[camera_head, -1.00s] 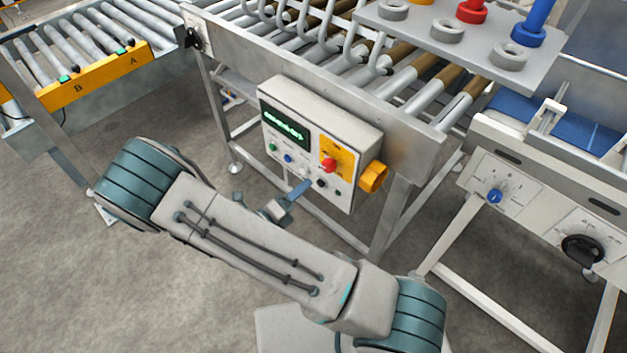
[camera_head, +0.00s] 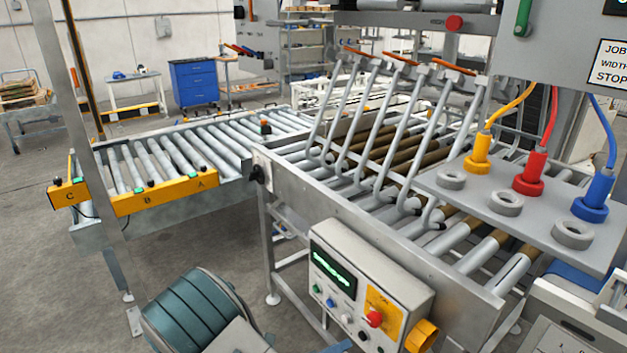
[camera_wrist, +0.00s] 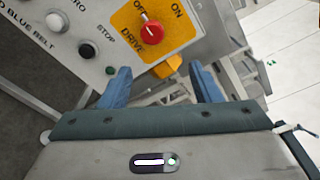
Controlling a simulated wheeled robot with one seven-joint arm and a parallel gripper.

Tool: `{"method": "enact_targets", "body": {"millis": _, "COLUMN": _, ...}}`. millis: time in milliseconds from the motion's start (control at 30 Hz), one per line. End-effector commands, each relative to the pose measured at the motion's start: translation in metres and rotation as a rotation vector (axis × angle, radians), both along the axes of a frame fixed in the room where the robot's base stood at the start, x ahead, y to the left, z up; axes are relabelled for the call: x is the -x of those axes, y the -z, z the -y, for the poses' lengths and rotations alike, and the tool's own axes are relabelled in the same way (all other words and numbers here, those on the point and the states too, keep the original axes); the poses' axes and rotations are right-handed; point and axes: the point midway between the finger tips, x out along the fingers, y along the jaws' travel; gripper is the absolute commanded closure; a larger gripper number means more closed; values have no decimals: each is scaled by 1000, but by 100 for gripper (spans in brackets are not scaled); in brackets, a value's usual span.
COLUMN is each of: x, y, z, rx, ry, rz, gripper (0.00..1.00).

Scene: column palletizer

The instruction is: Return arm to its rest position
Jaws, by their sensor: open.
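My gripper (camera_wrist: 163,90) shows in the wrist view with its two blue fingers spread wide apart and nothing between them. The control box (camera_wrist: 120,30) with a red DRIVE knob (camera_wrist: 151,32) lies just beyond the fingers; I cannot tell the exact gap. In the head view my bent arm (camera_head: 200,312) is at the bottom, in front of the same control box (camera_head: 365,290). My gripper is mostly hidden there, with only a bit of blue near the box's lower edge.
A roller conveyor (camera_head: 350,225) with upright bent bars stands behind the box. A grey shelf (camera_head: 540,215) at right carries yellow, red and blue plugs with cables. Another roller table (camera_head: 165,165) with yellow panels is at left. Open floor (camera_head: 50,270) lies at lower left.

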Motion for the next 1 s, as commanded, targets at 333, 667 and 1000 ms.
{"method": "enact_targets", "body": {"millis": 333, "x": 29, "y": -56, "z": 59, "rx": -474, "ry": 503, "rz": 337, "gripper": 43}}
{"method": "enact_targets", "body": {"millis": 667, "x": 68, "y": -102, "z": 90, "rx": -865, "ry": 1016, "rz": 758, "gripper": 43}}
{"method": "enact_targets", "body": {"millis": 1000, "x": 101, "y": -150, "z": 101, "rx": -1183, "ry": 1537, "rz": 1253, "gripper": 43}}
